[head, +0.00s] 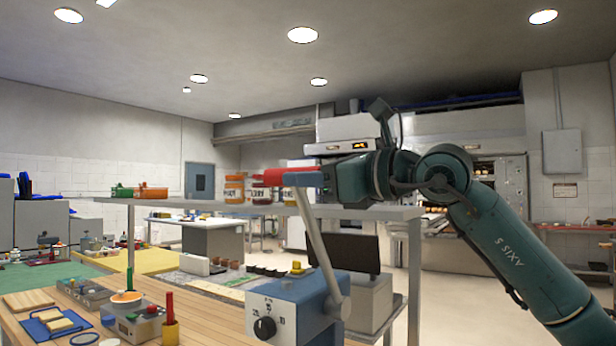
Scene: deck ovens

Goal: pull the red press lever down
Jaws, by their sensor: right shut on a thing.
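The press (285,312) is a blue-grey box with a black dial on its front, standing at the near edge of the wooden bench. Its lever is a grey bar (318,245) that rises from a pivot on the right side and leans up and to the left. The red lever grip (284,177) is at the bar's top, level with the shelf. My right gripper (318,174) reaches in from the right and is shut on the red grip. The fingertips are partly hard to make out. My left gripper is not in view.
A grey shelf (190,203) holding jars (234,190) runs behind the lever. A dark-screened machine (345,252) stands right behind the press.

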